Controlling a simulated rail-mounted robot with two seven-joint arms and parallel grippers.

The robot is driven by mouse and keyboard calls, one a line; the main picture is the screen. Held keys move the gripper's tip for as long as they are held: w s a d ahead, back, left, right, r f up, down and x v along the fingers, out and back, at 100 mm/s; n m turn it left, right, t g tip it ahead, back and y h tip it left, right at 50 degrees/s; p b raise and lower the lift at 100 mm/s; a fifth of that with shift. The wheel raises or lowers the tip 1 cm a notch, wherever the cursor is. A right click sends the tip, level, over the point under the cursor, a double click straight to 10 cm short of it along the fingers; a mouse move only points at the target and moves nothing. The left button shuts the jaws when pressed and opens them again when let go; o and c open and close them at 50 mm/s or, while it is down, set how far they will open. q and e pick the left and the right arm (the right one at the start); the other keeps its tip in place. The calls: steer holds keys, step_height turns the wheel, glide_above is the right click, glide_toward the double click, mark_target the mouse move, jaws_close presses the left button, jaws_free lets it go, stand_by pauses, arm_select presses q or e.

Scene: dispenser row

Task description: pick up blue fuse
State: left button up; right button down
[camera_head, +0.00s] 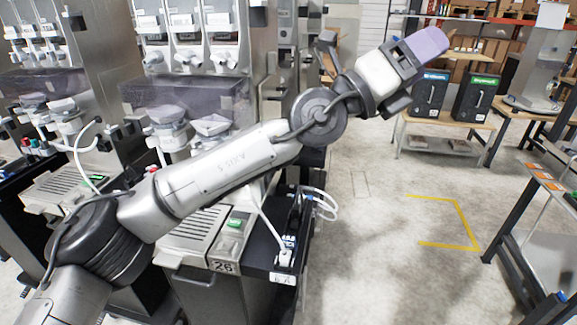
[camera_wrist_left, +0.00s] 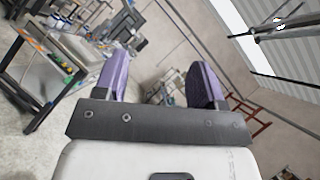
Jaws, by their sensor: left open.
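My left gripper (camera_head: 428,46) is raised in the air at the upper right of the head view, with purple fingers. In the left wrist view my left gripper (camera_wrist_left: 158,80) is open, and no object shows between its fingers. I cannot make out a blue fuse for certain in either view. A small blue patch shows at the black-topped end of a dispenser station (camera_head: 289,240), too small to identify. My left gripper is well apart from that station. My right gripper is not in view.
Dispenser machines (camera_head: 195,60) fill the left. A workbench with orange labels (camera_head: 545,178) stands at the right edge. A blue-labelled box (camera_head: 430,95) and a green-labelled box (camera_head: 477,98) stand on a wooden table behind. The floor with yellow marking (camera_head: 460,215) is clear.

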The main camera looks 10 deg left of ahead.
arm_select(q)
steer(key=w+f+m+g+y, duration=0.1)
steer(key=w+f+g+y, duration=0.3)
steer(key=f, duration=0.5)
steer(key=n+g+y+b, duration=0.3)
steer(key=n+g+y, duration=0.3)
steer(key=y, duration=1.1)
glide_above(289, 237)
steer(key=shift+m+g, duration=0.5)
steer(key=shift+m, duration=0.2)
steer(key=f, duration=2.7)
steer(key=shift+s+a+f, duration=0.1)
steer(key=shift+s+a, duration=0.05)
steer(key=shift+a, duration=0.05)
steer(key=f+b, duration=0.1)
steer(key=f, duration=0.1)
steer(key=f+b, duration=0.1)
steer(key=f, duration=0.1)
steer(key=shift+w+d+f, duration=0.1)
steer(key=shift+w+d, duration=0.05)
steer(key=shift+w, duration=0.05)
steer(key=shift+f, duration=0.5)
steer(key=shift+r, duration=0.1)
